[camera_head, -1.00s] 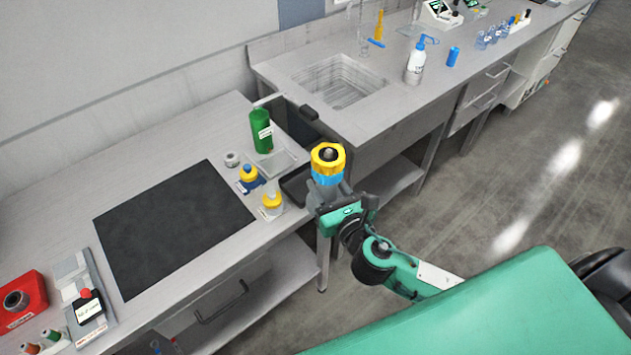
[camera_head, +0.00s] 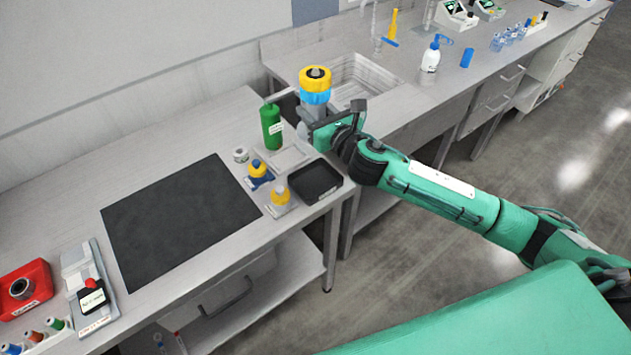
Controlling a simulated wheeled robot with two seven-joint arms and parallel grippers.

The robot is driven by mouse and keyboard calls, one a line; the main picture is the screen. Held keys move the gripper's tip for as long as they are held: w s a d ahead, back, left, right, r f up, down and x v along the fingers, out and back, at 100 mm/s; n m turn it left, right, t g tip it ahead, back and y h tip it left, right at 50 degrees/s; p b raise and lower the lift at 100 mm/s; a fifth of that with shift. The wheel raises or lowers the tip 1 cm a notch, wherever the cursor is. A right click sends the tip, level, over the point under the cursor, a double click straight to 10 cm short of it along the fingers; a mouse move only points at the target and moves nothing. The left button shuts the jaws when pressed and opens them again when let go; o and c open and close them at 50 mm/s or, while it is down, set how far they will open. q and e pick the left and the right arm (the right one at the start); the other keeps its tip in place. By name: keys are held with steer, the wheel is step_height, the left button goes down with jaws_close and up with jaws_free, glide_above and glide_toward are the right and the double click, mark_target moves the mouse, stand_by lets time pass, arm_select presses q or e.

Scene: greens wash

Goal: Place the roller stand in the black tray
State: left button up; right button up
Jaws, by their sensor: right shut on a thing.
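The roller stand (camera_head: 315,84), with a yellow top, a blue band and a dark centre, is upright in my right gripper (camera_head: 308,118). The gripper is shut on its lower part, which the jaws partly hide. They are in the air behind the black tray (camera_head: 316,180), beside the green bottle, and apart from the tray. The black tray is at the right end of the near bench. It looks empty. My left gripper is not in view.
A green bottle (camera_head: 271,127) stands close to the left of my right gripper. Two small yellow-topped items (camera_head: 258,170) (camera_head: 280,197) stand left of the tray. A dark mat (camera_head: 180,220) lies bare on the bench. A sink (camera_head: 362,78) is behind.

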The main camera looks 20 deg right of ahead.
steer(key=shift+f+b, duration=1.6)
steer(key=shift+f, duration=8.2)
steer(key=shift+f, duration=0.15)
steer(key=o, duration=1.3)
steer(key=shift+c, duration=0.2)
steer(key=b+v, duration=0.2)
steer(key=v, duration=1)
